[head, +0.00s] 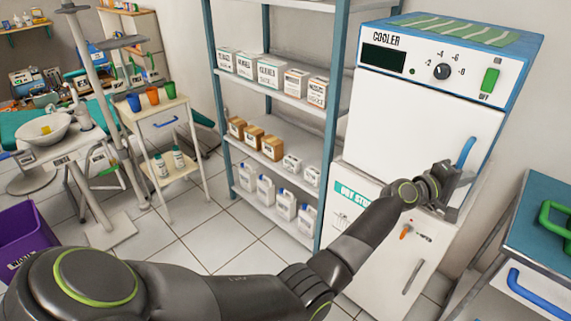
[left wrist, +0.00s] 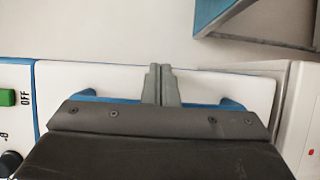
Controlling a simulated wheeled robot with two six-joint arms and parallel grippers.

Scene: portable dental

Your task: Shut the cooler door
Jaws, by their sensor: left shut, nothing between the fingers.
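The cooler (head: 450,75) is a white box with a blue top edge and a control panel. Its white door (head: 415,130) appears flush with the body in the head view. The door has a blue handle (head: 467,152) on its right side. My left gripper (head: 462,172) is at the lower end of that handle, with its fingers together and empty. In the left wrist view the shut fingers (left wrist: 160,85) lie across the middle of the blue handle (left wrist: 232,104). I cannot tell whether they touch it. My right gripper is not in view.
A white dry storage cabinet (head: 375,245) stands under the cooler. A shelf rack (head: 285,190) with boxes and bottles stands to its left. A blue-topped cart (head: 540,225) with a green handle is close on the right.

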